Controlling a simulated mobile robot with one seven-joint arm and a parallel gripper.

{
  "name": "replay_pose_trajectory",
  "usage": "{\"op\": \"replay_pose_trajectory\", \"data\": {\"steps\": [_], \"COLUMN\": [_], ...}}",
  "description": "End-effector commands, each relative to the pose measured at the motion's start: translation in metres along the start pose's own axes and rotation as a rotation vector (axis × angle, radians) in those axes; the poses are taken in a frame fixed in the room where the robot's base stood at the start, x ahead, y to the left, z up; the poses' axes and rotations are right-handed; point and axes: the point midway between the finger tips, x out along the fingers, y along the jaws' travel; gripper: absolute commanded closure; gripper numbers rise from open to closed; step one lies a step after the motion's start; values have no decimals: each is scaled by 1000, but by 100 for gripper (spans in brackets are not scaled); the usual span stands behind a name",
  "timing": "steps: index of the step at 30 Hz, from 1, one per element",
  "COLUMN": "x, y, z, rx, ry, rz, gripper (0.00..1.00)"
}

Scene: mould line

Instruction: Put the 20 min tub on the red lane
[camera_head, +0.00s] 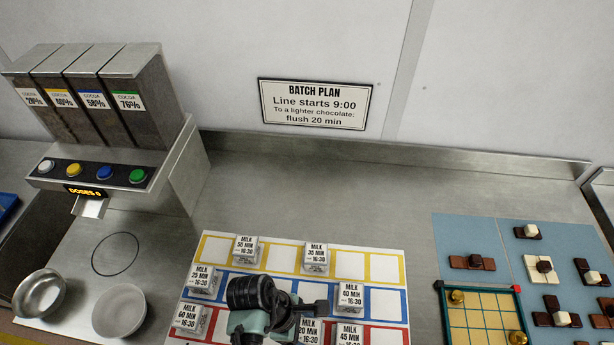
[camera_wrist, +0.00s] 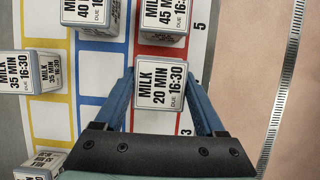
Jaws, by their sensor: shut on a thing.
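The 20 min tub (camera_wrist: 160,86) is a grey-white block labelled MILK 20 MIN, DUE 16:30. In the wrist view it sits between the blue fingers of my gripper (camera_wrist: 161,78), which is shut on it. It is over the red lane (camera_wrist: 156,123), beside the 45 min tub (camera_wrist: 163,14). I cannot tell whether it touches the board or is slightly above it. In the head view the 20 min tub (camera_head: 309,333) is partly hidden by my arm, and the red lane (camera_head: 384,336) is the board's front row.
The 60 min tub (camera_head: 190,318) stands at the red lane's left end. The blue lane holds a 25 min tub (camera_head: 204,280) and a 40 min tub (camera_head: 350,295). The yellow lane holds a 50 min tub (camera_head: 246,249) and a 35 min tub (camera_head: 315,257). Bowls and a dispenser stand left, chocolates right.

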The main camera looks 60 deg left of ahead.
Motion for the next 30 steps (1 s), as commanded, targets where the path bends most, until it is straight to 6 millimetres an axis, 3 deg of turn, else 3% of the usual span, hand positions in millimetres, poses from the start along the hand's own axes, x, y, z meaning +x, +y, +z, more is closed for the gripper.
{"op": "replay_pose_trajectory", "data": {"steps": [4,15,16,18,20,30], "x": [12,16,16,16,16,10], "y": [1,0,0,0,0,1], "z": [-5,-7,-7,-7,-7,-5], "rx": [1,1,1,1,1,1], "ry": [0,1,1,1,1,1], "rz": [2,1,1,2,2,4], "gripper": [90,90,24,12,1,0]}}
